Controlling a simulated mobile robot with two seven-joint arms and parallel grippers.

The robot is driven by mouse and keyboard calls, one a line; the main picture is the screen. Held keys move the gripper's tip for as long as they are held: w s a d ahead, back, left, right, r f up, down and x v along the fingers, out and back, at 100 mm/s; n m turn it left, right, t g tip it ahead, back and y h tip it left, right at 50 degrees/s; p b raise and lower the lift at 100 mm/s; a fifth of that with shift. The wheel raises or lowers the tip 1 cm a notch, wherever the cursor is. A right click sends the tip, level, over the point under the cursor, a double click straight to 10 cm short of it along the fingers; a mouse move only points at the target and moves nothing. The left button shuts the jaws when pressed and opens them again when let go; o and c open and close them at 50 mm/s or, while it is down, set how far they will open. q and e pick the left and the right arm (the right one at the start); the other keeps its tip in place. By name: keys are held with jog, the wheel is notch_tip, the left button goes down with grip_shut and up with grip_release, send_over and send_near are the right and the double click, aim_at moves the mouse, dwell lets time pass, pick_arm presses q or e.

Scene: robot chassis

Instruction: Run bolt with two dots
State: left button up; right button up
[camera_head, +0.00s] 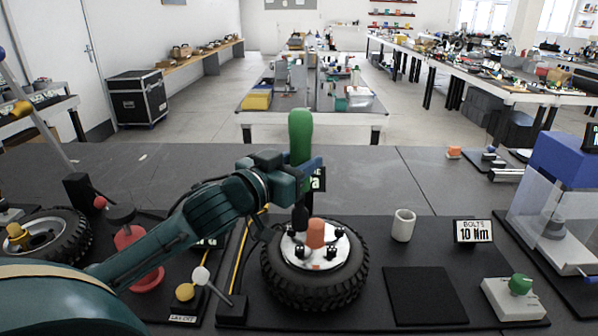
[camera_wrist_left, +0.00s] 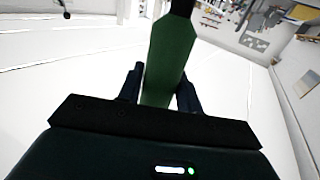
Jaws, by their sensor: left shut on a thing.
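My left gripper (camera_head: 302,170) is shut on a driver with a green handle (camera_head: 300,132). The driver stands roughly upright, its dark lower end (camera_head: 300,216) over the left rear of the wheel hub. I cannot tell whether it touches a bolt. In the left wrist view the green handle (camera_wrist_left: 168,60) sits between the two fingers of the left gripper (camera_wrist_left: 160,88). The wheel (camera_head: 278,284) lies flat, with a white hub (camera_head: 345,250), several black bolts (camera_head: 299,251) and an orange centre piece (camera_head: 316,234). Dots on the bolts are too small to read. My right gripper is not in view.
A white cup (camera_head: 403,225), a sign reading "BOLTS 10 Nm" (camera_head: 473,232), a black pad (camera_head: 425,295) and a green-button box (camera_head: 514,297) stand right of the wheel. Another wheel (camera_head: 72,238) and a red stand (camera_head: 140,278) are left. The table behind is mostly clear.

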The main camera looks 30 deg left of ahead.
pick_arm(q)
jog(key=shift+s+d+r, duration=0.1)
jog(key=shift+s+r, duration=0.05)
jog(key=shift+s, duration=0.1)
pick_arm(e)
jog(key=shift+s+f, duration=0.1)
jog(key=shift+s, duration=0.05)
pick_arm(q)
jog(key=shift+w, duration=0.1)
